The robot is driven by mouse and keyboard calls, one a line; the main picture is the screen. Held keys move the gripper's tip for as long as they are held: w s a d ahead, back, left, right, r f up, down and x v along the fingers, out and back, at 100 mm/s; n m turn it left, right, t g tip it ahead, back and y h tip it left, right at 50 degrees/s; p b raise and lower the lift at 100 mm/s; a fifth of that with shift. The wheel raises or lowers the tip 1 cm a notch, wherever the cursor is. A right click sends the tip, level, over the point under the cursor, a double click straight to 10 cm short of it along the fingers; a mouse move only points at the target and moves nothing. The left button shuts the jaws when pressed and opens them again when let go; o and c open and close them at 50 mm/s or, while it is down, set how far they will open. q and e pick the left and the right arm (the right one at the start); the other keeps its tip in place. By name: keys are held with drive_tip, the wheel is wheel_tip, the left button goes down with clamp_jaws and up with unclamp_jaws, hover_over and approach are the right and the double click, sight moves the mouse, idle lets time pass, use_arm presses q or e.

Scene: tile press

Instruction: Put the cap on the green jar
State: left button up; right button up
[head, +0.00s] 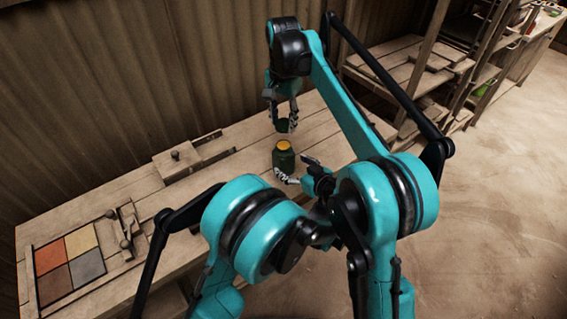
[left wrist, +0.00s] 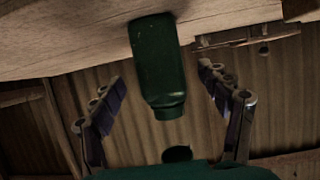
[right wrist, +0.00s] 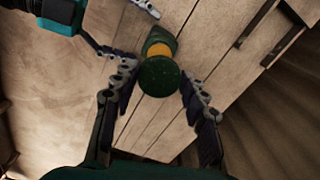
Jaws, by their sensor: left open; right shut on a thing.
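The green jar (head: 284,158) stands upright on the wooden bench with a yellow-orange top showing. It shows between the fingers in the left wrist view (left wrist: 157,62). The dark green cap (head: 283,126) is held above the jar by my right gripper (head: 283,114), which is shut on it. In the right wrist view the cap (right wrist: 159,77) is a round disc between the fingers, partly covering the jar (right wrist: 160,37). My left gripper (head: 297,169) is open beside the jar, its fingers apart on either side; in the left wrist view they do not touch it.
A wooden block with a knob (head: 178,158) sits on the bench to the left. A frame of coloured tiles (head: 68,263) lies at the bench's left end. Corrugated wall (head: 130,80) rises behind. Wooden shelves (head: 420,70) stand at the right.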

use_arm(q)
drive_tip(key=x, duration=0.5)
drive_tip(key=shift+w+a+f, duration=0.15)
drive_tip(key=shift+w, duration=0.1)
clamp_jaws()
use_arm(e)
hover_over(283, 145)
drive_tip(key=shift+s+f, duration=0.1)
drive_tip(key=shift+f, duration=2.35)
drive_tip(key=shift+f, duration=0.9)
drive_tip(key=shift+f, duration=0.55)
